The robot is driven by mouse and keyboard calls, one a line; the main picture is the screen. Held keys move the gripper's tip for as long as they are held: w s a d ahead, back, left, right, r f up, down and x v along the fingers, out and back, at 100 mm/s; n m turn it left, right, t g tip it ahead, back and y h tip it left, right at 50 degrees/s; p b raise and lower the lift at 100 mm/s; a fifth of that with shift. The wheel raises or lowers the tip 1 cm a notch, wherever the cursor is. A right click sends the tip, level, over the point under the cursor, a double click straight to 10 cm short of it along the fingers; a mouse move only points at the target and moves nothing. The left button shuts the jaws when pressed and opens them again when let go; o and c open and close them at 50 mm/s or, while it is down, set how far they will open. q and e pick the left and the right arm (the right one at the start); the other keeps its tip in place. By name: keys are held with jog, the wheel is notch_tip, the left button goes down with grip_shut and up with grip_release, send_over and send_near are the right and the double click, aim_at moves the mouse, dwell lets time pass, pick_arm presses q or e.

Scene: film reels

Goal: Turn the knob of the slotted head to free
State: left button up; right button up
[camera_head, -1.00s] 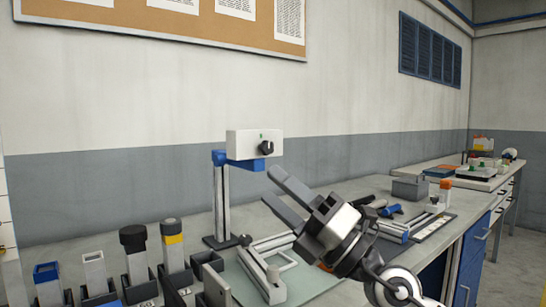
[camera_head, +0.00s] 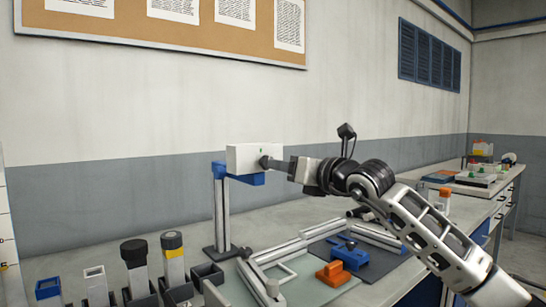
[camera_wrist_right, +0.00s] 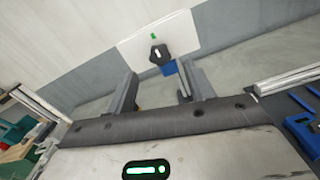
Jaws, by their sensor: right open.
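The slotted head (camera_head: 243,158) is a white box on a blue bracket atop a grey post. Its dark knob (camera_head: 264,162) is on the front face, partly hidden by my right gripper in the head view. In the right wrist view the knob (camera_wrist_right: 160,54) is black with a white mark, below a small green mark on the white face. My right gripper (camera_head: 272,163) is at the knob's height, pointing at it. Its fingers (camera_wrist_right: 156,85) are open, with the knob beyond and between them; contact cannot be told. My left gripper is not in view.
The post's base (camera_head: 227,251) stands on the bench.

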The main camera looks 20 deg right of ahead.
jog(key=p+x, duration=0.1)
jog(key=x, duration=0.5)
jog(key=shift+c, duration=0.3)
jog(key=c, duration=0.9)
